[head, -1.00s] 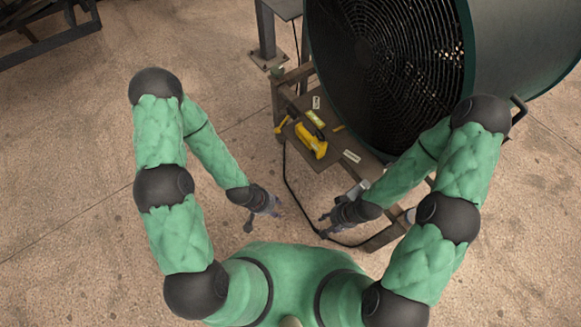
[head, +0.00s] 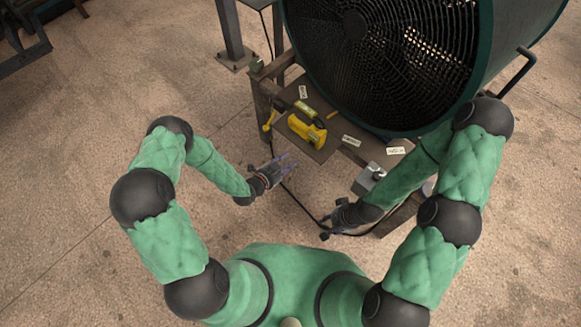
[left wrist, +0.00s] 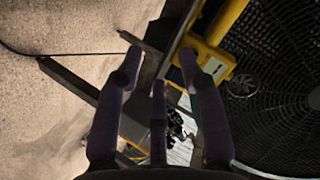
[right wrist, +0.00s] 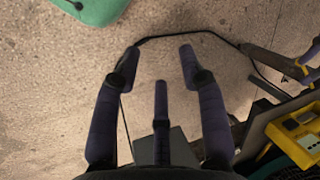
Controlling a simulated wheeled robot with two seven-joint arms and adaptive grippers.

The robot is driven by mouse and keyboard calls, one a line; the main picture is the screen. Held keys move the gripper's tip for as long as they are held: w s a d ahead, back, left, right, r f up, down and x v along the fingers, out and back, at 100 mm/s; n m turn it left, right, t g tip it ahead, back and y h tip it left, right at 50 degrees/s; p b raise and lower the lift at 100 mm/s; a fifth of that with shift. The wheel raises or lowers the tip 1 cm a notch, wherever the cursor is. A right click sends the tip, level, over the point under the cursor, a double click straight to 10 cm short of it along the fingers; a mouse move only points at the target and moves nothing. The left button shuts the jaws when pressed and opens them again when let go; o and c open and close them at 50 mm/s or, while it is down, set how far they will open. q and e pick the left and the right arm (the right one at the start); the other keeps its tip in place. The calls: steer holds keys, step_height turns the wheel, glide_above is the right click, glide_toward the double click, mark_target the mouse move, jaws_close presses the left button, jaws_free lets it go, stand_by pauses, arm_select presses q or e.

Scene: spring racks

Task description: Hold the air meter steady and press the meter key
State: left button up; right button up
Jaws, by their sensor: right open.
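The air meter, as I take it, is a yellow device (head: 307,130) with dark parts, on the shelf in front of the fan. Its key cannot be made out. My left gripper (head: 281,166) is open and empty, in front of the shelf's near edge and apart from the device. In the left wrist view, a yellow body (left wrist: 208,58) shows beyond the spread fingers (left wrist: 160,65). My right gripper (head: 331,224) is open and empty, lower and right, over the floor. The right wrist view shows its spread fingers (right wrist: 160,65) and a yellow device (right wrist: 300,128) at the right edge.
A large round fan (head: 385,55) stands behind the shelf (head: 318,152). A grey box (head: 369,180) sits at the shelf's right, close to my right arm. White labels (head: 351,141) lie on the shelf. A dark cable (head: 299,203) hangs below.

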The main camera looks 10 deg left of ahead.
step_height(320, 180, down, 4)
steer(key=b, duration=0.2)
steer(key=shift+r+b, duration=0.2)
steer(key=shift+b, duration=0.15)
steer(key=shift+f, duration=0.1)
steer(key=shift+c, duration=1)
steer(key=m+t+y, duration=0.7)
steer(key=m+t, duration=0.1)
steer(key=m, duration=1.5)
glide_toward(317, 129)
step_height(317, 129, up, 3)
arm_select(q)
steer(key=m+t+h, duration=0.1)
steer(key=m, duration=0.1)
steer(key=d+m+t+h, duration=0.1)
steer(key=m, duration=0.2)
steer(key=d+r+m+t+h, duration=0.1)
steer(key=m, duration=0.2)
steer(key=shift+s+r+h, duration=0.1)
steer(key=shift+s+h, duration=0.2)
steer(key=shift+s, duration=0.05)
arm_select(e)
steer(key=shift+g, duration=0.3)
steer(key=x, duration=1)
steer(key=shift+w+r, duration=0.25)
steer(key=shift+w, duration=0.05)
